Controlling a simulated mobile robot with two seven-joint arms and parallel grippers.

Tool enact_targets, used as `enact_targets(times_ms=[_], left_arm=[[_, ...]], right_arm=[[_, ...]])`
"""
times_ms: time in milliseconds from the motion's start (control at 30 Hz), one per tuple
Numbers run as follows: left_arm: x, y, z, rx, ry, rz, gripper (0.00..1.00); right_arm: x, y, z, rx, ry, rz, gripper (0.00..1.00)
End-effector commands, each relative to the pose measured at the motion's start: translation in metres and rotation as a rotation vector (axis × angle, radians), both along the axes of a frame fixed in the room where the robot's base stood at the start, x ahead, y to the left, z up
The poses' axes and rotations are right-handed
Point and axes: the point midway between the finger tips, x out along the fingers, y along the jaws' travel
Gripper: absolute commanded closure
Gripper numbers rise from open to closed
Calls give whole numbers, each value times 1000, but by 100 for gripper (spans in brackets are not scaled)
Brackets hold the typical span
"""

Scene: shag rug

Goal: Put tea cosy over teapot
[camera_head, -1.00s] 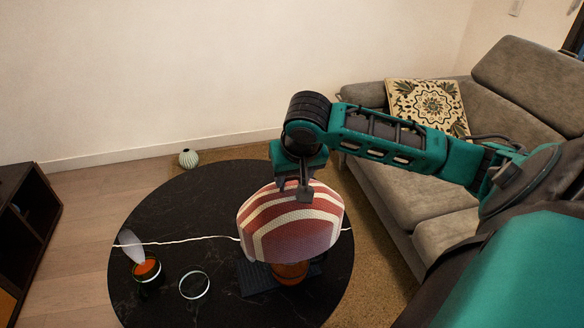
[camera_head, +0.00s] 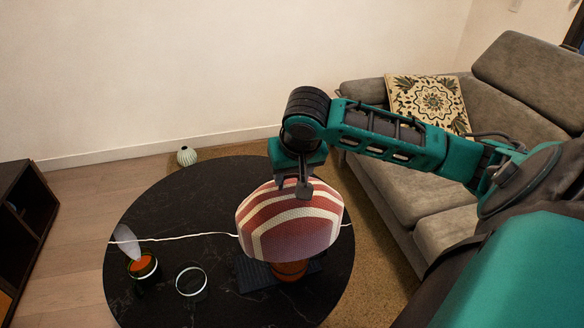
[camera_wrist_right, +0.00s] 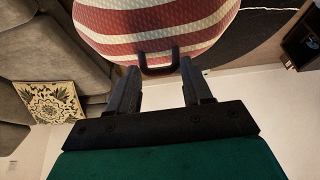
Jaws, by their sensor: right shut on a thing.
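The tea cosy (camera_head: 290,225) is red and white striped and domed. My right gripper (camera_head: 303,187) is shut on its top in the head view. In the right wrist view, the gripper (camera_wrist_right: 158,80) has the cosy's dark top loop between its fingers, and the striped cosy (camera_wrist_right: 155,25) fills the top. An orange-brown teapot (camera_head: 290,270) shows below the cosy's lower edge, on a dark ridged mat (camera_head: 255,278). The cosy covers the upper part of the teapot; how far down it sits is hard to tell. My left gripper is not in view.
The round black table (camera_head: 180,210) also holds a white-rimmed ring or cup (camera_head: 191,281) and a dark cup with orange contents (camera_head: 142,266). A white cord (camera_head: 190,237) crosses it. A sofa (camera_head: 440,210) with a patterned cushion (camera_head: 428,103) stands right. A small vase (camera_head: 186,156) is behind.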

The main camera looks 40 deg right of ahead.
Motion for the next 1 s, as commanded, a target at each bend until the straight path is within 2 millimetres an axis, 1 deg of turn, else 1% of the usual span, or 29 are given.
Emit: enact_targets(times_ms=[33, 167, 567, 1000], left_arm=[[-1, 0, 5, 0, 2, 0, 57], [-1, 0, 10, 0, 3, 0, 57], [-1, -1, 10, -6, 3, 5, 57], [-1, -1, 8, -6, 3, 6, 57]], right_arm=[[0, 0, 3, 0, 1, 0, 100], [0, 0, 3, 0, 1, 0, 100], [0, 0, 0, 0, 0, 0, 100], [0, 1, -19, 0, 0, 1, 100]])
